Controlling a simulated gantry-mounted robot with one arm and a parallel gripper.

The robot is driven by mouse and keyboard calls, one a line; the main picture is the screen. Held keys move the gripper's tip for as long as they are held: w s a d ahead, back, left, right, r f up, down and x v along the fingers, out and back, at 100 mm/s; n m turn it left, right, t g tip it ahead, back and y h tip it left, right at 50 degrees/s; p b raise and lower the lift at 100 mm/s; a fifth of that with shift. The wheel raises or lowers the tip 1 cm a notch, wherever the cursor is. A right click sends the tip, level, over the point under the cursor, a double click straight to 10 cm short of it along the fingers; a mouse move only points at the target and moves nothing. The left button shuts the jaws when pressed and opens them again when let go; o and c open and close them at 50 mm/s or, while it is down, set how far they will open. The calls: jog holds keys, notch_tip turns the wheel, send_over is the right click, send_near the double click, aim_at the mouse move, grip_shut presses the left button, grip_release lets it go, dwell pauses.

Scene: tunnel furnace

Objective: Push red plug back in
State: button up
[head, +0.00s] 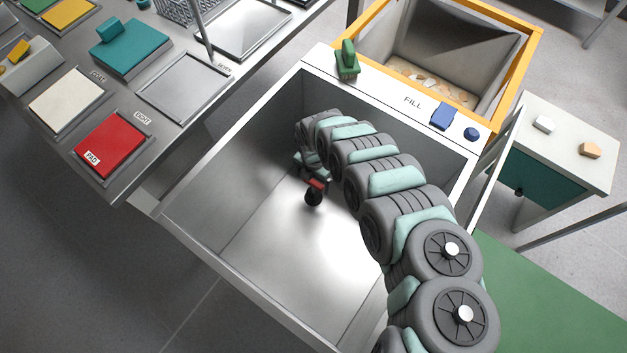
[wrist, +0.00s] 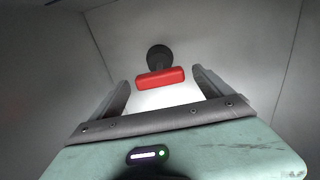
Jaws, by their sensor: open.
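The red plug (head: 317,184) is inside the deep metal basin (head: 245,215), close to my gripper (head: 314,174). A dark round part (head: 313,199) shows right beside the red bar; I cannot tell if it is the plug's body or a hole. In the wrist view the red plug (wrist: 160,78) is a short red bar, slightly tilted, with the dark round part (wrist: 158,56) just behind it. My gripper (wrist: 160,80) is open, with one finger on each side of the bar in the picture. Gaps show on both sides. I cannot tell how deep the bar sits between the fingertips.
The basin walls enclose my gripper. A white ledge marked FILL (head: 400,98) carries a green block (head: 347,62) and blue pieces (head: 445,116). An orange-rimmed bin (head: 530,50) stands behind it. A panel with coloured plates (head: 110,145) lies left. The basin floor is otherwise clear.

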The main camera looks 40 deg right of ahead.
jog(key=shift+c, duration=0.3)
jog(key=shift+f, duration=0.1)
grip_shut()
dwell(0.7)
